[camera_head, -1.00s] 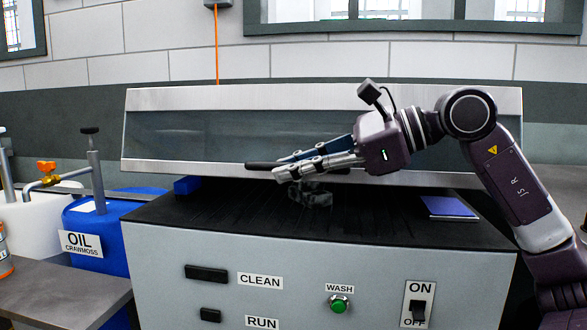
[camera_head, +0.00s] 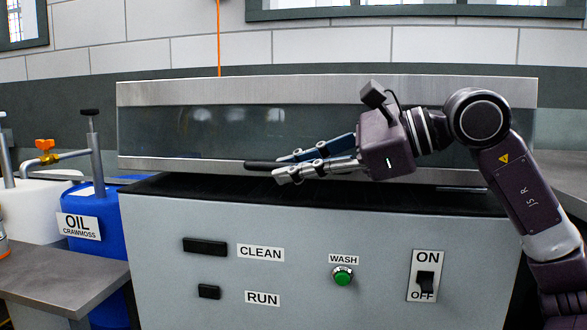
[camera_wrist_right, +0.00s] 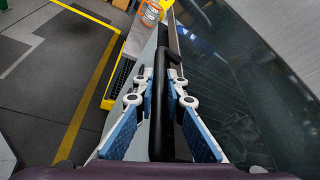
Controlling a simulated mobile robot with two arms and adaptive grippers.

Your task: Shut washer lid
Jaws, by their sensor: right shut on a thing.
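The washer lid (camera_head: 210,130) is a wide glass panel in a brushed metal frame. It hangs low over the washer's black top, with a narrow dark gap below its lower edge. Its black bar handle (camera_head: 258,165) is at the lower edge; the handle also runs upright through the middle of the right wrist view (camera_wrist_right: 160,75). My right gripper (camera_head: 277,168) is shut on the handle, one finger on each side. The grey washer body (camera_head: 160,270) stands below. The washer's inside is hidden. My left gripper is out of view.
A blue oil container (camera_head: 105,245) and a white one (camera_head: 35,215) stand left of the washer, behind a grey table (camera_head: 60,270). The front panel has a green wash button (camera_head: 343,277) and an on/off switch (camera_head: 425,283). A wall is behind.

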